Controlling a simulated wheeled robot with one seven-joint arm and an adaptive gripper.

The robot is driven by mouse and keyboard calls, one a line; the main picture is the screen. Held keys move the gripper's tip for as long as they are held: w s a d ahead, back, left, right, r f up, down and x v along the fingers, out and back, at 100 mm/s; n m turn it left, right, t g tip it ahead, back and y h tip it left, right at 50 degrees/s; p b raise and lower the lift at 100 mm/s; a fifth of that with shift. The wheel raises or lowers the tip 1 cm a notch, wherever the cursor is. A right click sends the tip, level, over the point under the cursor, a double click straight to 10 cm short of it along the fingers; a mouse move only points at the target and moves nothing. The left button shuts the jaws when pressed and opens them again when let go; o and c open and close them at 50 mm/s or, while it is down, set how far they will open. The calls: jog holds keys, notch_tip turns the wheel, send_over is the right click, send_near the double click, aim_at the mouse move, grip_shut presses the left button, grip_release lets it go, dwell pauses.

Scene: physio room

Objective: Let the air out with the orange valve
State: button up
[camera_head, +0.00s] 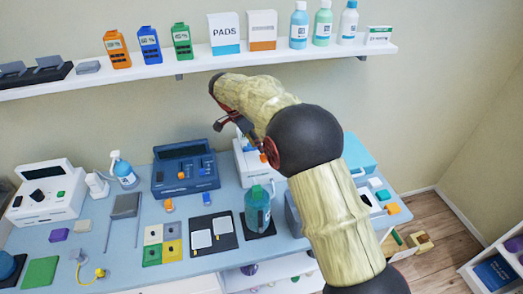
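A small orange knob (263,157) shows against a white device (246,168) at the back of the table, just below my wrist; it may be the orange valve, but the arm hides much of this device. Another orange knob (181,175) sits on the front of a dark blue machine (184,166) to the left. My gripper (222,108) is above the back of the table, in front of the wall, with dark and red parts. It is apart from the table things as far as I can see. Its fingers are too small and overlapped to tell open from shut.
A teal bottle (257,210) stands on a dark mat near my arm. A white device (48,194) and a spray bottle (123,170) stand at the left. A wall shelf (200,62) with boxes and bottles is close above my gripper. An orange block (392,208) lies at the right.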

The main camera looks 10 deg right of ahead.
jog(key=v, duration=0.6)
jog(key=shift+r, duration=0.4)
jog(key=shift+a, duration=0.15)
jog(key=s+d+r+n+t+y, duration=0.15)
jog(key=s+r+n, duration=0.3)
jog(key=s, duration=0.65)
jog(key=s+d+r+n+t+y, duration=0.1)
jog(key=s+d+r+n+y, duration=0.2)
jog(key=s+r, duration=0.5)
jog(key=s+f+n+t, duration=0.1)
jog(key=s+f+n, duration=0.3)
jog(key=s, duration=0.6)
jog(key=s+f+n+t, duration=0.1)
jog(key=s+f+n, duration=0.2)
jog(key=s, duration=0.8)
jog(key=shift+d+f+n, duration=0.25)
jog(key=shift+f+n, duration=0.15)
jog(key=shift+n, duration=0.35)
